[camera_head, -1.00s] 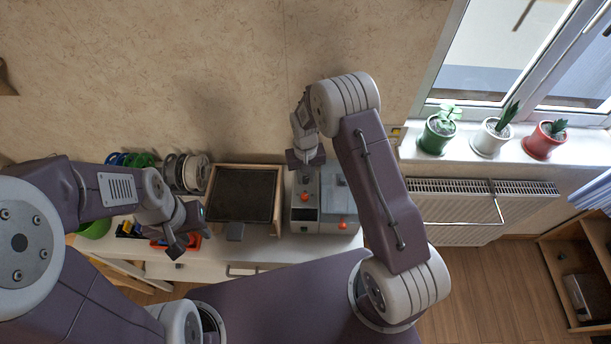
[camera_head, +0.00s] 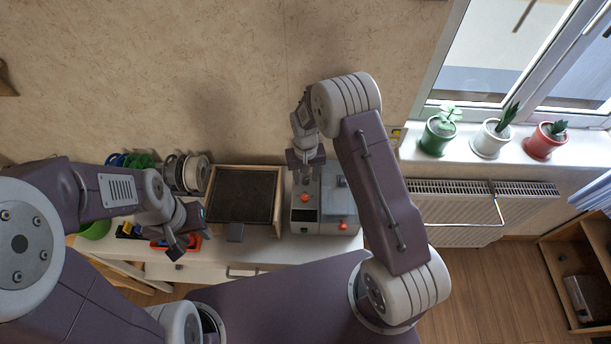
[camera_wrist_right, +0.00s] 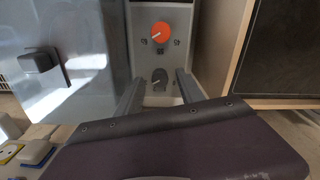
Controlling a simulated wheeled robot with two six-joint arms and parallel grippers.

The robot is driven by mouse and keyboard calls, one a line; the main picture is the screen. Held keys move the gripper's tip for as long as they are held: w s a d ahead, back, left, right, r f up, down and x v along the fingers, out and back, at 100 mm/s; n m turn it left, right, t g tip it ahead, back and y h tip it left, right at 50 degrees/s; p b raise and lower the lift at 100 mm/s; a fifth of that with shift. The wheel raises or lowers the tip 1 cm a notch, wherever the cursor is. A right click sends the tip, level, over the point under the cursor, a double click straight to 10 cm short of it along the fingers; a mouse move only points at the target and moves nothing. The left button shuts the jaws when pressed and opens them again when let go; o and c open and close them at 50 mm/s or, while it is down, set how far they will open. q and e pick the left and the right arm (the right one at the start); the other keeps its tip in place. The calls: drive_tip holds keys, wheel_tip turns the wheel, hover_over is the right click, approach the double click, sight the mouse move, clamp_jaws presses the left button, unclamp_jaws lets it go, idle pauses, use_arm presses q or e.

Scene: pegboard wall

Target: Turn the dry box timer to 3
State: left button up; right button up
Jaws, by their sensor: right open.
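The dry box (camera_head: 325,228) stands on the white cabinet, with a clear lid and an orange knob (camera_head: 305,197) on its control strip. My right gripper (camera_head: 305,168) is above the strip.
A wood-framed black panel (camera_head: 241,192) sits beside the box. The box's lid has a dark handle (camera_wrist_right: 40,62). Spools (camera_head: 185,172) and a green bowl (camera_head: 95,228) are at the left. Potted plants (camera_head: 490,137) line the windowsill above a radiator (camera_head: 470,215).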

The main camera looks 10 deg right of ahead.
sight(306, 179)
wheel_tip(306, 179, up, 9)
drive_tip(key=b, duration=0.1)
idle(0.5)
drive_tip(key=s+d+r+t, duration=0.1)
drive_tip(key=s+d+r, duration=0.2)
drive_tip(key=s+r, duration=0.35)
drive_tip(key=s+d+f, duration=0.1)
drive_tip(key=s+f, duration=0.2)
drive_tip(key=s, duration=0.8)
drive_tip(key=shift+s+d, duration=0.2)
drive_tip(key=shift+s, duration=0.15)
drive_tip(key=shift+s, duration=0.15)
